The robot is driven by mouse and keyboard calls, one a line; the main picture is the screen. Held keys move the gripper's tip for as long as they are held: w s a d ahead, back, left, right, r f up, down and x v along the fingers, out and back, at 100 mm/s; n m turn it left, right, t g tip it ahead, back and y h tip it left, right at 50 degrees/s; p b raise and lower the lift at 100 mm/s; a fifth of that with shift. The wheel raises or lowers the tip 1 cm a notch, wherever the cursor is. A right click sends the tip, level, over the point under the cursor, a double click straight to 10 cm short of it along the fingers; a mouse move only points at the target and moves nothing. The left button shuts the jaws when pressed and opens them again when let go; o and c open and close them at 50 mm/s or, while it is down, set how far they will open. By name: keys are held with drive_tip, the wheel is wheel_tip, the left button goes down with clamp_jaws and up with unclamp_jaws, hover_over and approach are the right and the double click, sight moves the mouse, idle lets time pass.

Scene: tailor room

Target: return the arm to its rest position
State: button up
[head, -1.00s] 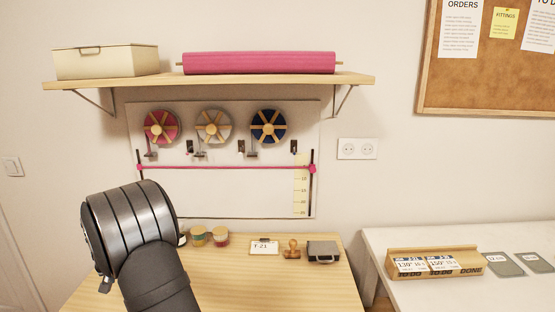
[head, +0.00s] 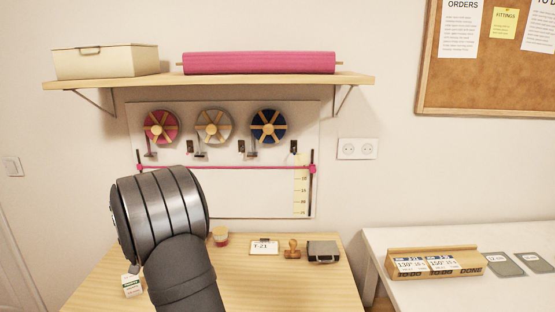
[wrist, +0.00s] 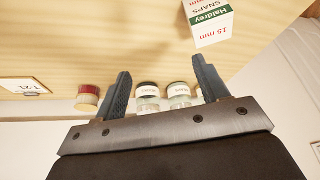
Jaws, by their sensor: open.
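My gripper (wrist: 165,85) shows in the wrist view with its two dark fingers spread apart and nothing between the tips.
A snaps box (wrist: 208,22) stands on the table, also partly visible in the head view (head: 131,285). A red-banded jar (head: 221,238), a T-21 card (head: 264,247), a stamp (head: 293,249) and a grey case (head: 323,251) line the back. Ribbon spools (head: 213,127) hang above.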

drive_tip(key=w+d+r+m+h, duration=0.1)
drive_tip(key=w+d+m, duration=0.25)
drive_tip(key=d, duration=1.15)
drive_tip(key=w+d+r+m+h, duration=0.1)
drive_tip(key=w+d+r+m, duration=0.2)
drive_tip(key=d, duration=1.2)
drive_tip(key=s+d+m+h, duration=0.1)
drive_tip(key=s+d+m, duration=0.1)
drive_tip(key=d, duration=1.2)
drive_tip(key=s+d+m+h, duration=0.1)
drive_tip(key=s+d+m, duration=0.2)
drive_tip(key=d, duration=1.2)
drive_tip(key=shift+d+f+m+g+h, duration=0.3)
drive_tip(key=shift+f+m+g, duration=0.05)
drive_tip(key=shift+m+g, duration=0.1)
drive_tip(key=w+a+n, duration=0.2)
drive_tip(key=a, duration=0.7)
drive_tip(key=w+a+n+y, duration=0.1)
drive_tip(key=w+a+n, duration=0.1)
drive_tip(key=a, duration=0.8)
drive_tip(key=shift+w+a+f+t+y, duration=0.25)
drive_tip(key=shift+w+t, duration=0.2)
drive_tip(key=shift+w, duration=0.4)
